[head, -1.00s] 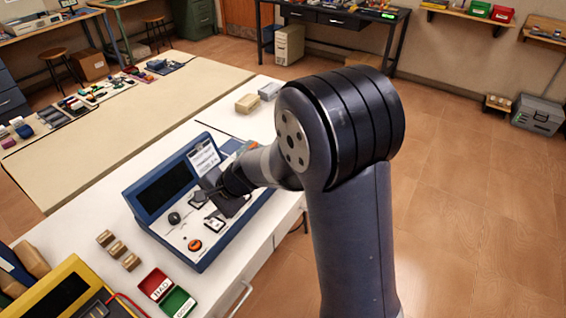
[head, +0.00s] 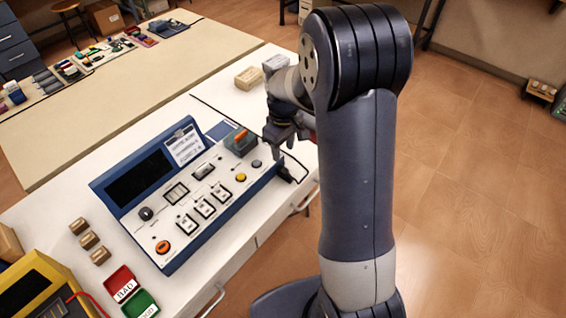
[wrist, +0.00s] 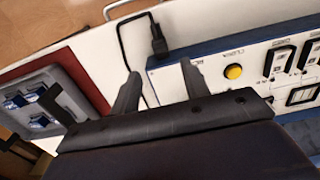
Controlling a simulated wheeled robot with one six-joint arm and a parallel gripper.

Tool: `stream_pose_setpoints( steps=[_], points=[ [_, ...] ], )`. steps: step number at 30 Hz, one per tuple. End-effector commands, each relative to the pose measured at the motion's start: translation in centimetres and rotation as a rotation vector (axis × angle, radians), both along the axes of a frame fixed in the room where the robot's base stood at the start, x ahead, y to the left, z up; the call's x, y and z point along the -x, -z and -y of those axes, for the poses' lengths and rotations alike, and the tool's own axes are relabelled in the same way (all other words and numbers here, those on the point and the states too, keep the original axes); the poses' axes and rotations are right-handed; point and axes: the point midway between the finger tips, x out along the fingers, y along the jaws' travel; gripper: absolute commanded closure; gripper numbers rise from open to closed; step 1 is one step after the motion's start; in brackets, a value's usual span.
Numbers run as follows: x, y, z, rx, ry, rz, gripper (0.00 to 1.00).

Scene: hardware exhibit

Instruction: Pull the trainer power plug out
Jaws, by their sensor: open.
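The trainer (head: 166,242) is a blue-framed console with a pale control panel and a dark screen, on the white bench. A black power plug (head: 286,174) with a dark cable is at its right end. In the wrist view the plug (wrist: 158,42) sits at the corner of the trainer (wrist: 250,38), its cable looping left. My gripper (head: 284,142) is above and slightly behind the plug in the head view. In the wrist view my gripper (wrist: 161,82) is open and empty, fingers apart, with the plug beyond the gap, seemingly untouched.
A grey and red tray with blue pieces (wrist: 40,100) lies left in the wrist view. Red and green bins (head: 122,284) and a yellow instrument (head: 30,290) are at front left.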

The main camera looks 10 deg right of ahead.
Motion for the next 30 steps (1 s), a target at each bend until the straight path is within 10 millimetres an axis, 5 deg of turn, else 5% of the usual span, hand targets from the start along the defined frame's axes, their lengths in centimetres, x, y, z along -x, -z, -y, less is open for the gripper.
stream_pose_setpoints(
  steps=[12,26,30],
  points=[
    [0.0,7.2,-0.1,-0.002,0.002,-0.003,0.56],
    [0.0,8.5,-0.1,-0.002,0.003,0.001,0.56],
    [0.0,8.5,-0.1,-0.002,0.003,0.001,0.66]
  ],
)
